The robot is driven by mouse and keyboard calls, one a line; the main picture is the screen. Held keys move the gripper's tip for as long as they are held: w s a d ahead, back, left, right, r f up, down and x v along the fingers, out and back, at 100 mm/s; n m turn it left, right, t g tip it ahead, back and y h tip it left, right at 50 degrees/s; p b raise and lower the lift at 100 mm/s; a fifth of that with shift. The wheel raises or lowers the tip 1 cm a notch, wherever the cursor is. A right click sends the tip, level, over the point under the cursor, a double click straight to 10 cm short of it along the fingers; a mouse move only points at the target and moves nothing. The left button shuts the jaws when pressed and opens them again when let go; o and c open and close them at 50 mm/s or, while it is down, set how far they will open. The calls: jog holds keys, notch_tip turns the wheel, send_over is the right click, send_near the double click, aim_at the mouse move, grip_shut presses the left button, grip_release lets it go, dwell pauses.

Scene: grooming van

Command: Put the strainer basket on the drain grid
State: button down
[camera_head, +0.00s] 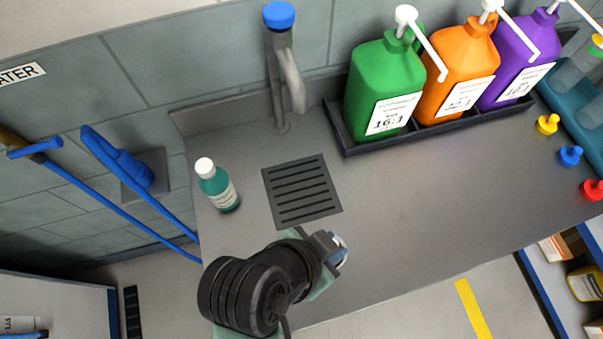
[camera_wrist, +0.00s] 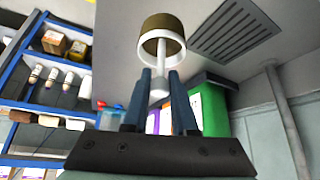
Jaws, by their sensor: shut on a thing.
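The strainer basket (camera_wrist: 163,38) shows in the wrist view as a short brown cup with a white rim and a white stem. My gripper (camera_wrist: 161,88) is shut on the end of that stem. The drain grid (camera_head: 302,190) is a dark slotted square set in the grey counter; it also shows in the wrist view (camera_wrist: 235,30). In the head view my gripper (camera_head: 328,258) is below and slightly right of the grid, apart from it. Only a small pale part of the basket (camera_head: 340,246) shows there; my wrist hides the rest.
A teal bottle with a white cap (camera_head: 218,187) stands just left of the grid. A faucet (camera_head: 288,80) rises behind it. Green (camera_head: 375,75), orange and purple pump jugs stand in a dark tray at the back right. The counter right of the grid is clear.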

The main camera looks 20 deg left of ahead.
jog(key=w+a+p, duration=0.2)
jog(key=w+a, duration=0.7)
jog(key=w, duration=0.4)
notch_tip(320, 180, down, 6)
jog(key=shift+w+f+p, duration=0.1)
jog(key=shift+p, duration=0.2)
jog(key=shift+w+f, duration=0.15)
jog(key=shift+f, duration=0.25)
jog(key=shift+f, duration=0.2)
jog(key=c, duration=0.7)
grip_release()
jog(key=shift+r, duration=0.1)
